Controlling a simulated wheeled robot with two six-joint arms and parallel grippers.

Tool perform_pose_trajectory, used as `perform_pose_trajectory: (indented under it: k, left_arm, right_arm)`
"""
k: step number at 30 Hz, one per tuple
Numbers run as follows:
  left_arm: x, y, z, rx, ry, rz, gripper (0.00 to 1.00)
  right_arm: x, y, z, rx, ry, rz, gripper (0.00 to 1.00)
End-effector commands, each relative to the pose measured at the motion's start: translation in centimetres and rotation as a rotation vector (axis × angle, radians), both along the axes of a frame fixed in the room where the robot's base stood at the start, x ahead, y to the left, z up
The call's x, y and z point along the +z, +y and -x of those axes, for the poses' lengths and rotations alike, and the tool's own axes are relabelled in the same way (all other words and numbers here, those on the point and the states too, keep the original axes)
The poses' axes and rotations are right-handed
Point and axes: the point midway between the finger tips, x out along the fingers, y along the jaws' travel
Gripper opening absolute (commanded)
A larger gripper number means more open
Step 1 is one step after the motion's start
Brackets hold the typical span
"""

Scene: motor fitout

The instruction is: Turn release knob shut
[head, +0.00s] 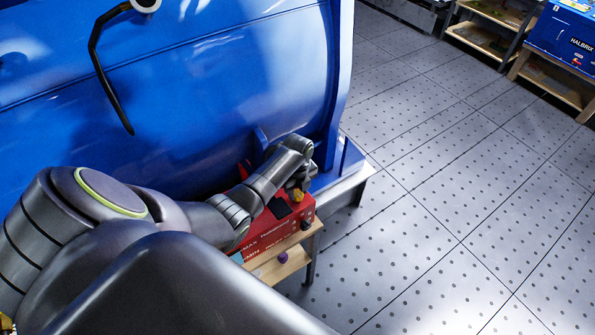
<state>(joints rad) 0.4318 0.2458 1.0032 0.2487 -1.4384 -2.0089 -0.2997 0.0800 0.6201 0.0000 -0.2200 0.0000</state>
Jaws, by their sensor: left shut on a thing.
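A red machine unit (275,228) with lettering on its side sits on a low wooden stand beside the big blue body. My left arm comes in from the left and reaches over the unit. My left gripper (299,189) is at the unit's right end, shut on a small part there, which I take to be the release knob; the hand mostly hides it. A small yellow part (297,195) shows right at the fingers. A dark round knob (306,225) shows on the unit's end, below the gripper. My right gripper is not in view.
The large blue curved body (200,110) with a black handle (107,75) fills the upper left. A purple knob-like thing (283,257) lies at the wooden stand (268,271). Dotted grey floor (450,200) is clear at right; wooden shelves (480,38) stand far back.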

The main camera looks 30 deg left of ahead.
Motion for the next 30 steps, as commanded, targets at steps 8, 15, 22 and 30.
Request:
perform_pose_trajectory:
  k: [8, 15, 22, 30]
  left_arm:
    - [0.1, -0.1, -0.1, -0.004, -0.002, 0.002, 0.11]
    - [0.0, -0.1, 0.0, -0.003, -0.001, 0.0, 0.55]
    - [0.0, 0.0, 0.0, -0.002, 0.0, 0.0, 0.55]
    - [1.4, 0.1, -0.1, -0.001, -0.004, -0.001, 0.55]
  right_arm:
    - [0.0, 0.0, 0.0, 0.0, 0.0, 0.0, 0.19]
    - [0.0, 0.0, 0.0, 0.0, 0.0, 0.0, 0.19]
    - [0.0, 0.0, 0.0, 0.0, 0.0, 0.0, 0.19]
    - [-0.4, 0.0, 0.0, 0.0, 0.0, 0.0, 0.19]
